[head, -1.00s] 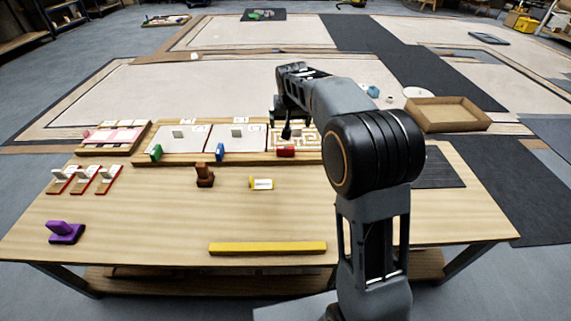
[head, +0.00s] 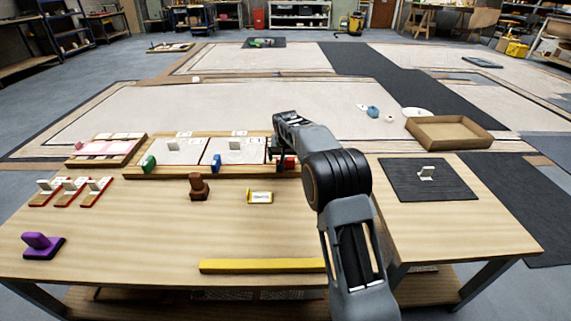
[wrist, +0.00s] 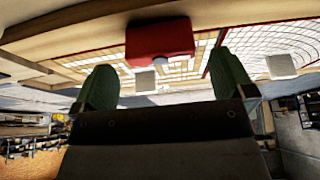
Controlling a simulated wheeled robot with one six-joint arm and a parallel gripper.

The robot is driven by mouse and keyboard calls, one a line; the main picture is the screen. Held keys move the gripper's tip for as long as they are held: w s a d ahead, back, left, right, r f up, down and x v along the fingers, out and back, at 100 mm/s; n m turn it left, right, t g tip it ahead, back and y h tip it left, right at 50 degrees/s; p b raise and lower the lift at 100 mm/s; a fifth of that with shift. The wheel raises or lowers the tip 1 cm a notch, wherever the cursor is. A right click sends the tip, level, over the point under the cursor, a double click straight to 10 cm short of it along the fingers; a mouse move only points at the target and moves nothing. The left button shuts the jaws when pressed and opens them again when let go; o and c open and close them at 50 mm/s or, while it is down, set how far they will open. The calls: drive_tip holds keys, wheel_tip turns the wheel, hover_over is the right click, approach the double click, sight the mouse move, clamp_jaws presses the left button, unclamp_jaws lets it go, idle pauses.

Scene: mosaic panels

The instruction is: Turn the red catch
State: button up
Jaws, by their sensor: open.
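The red catch (head: 291,164) sits at the front edge of the right-hand mosaic panel, partly hidden behind my gripper (head: 283,156) in the head view. In the wrist view the red catch (wrist: 160,38) shows as a red block with a grey round part beneath it. My gripper (wrist: 161,84) has its two green-tipped fingers spread wide, with nothing between them. The catch appears beyond the fingertips, roughly centred on the gap. I cannot tell whether either finger touches it.
A green catch (head: 148,164) and a blue catch (head: 217,163) stand left along the panel frame. A brown piece (head: 198,187), a small yellow-ended block (head: 260,196), a purple piece (head: 42,244) and a yellow bar (head: 262,266) lie on the table. A dark mat (head: 400,185) lies right.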

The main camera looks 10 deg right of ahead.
sight(286, 159)
drive_tip(key=shift+b+x, duration=0.4)
drive_tip(key=shift+x, duration=1.15)
drive_tip(key=c, duration=0.9)
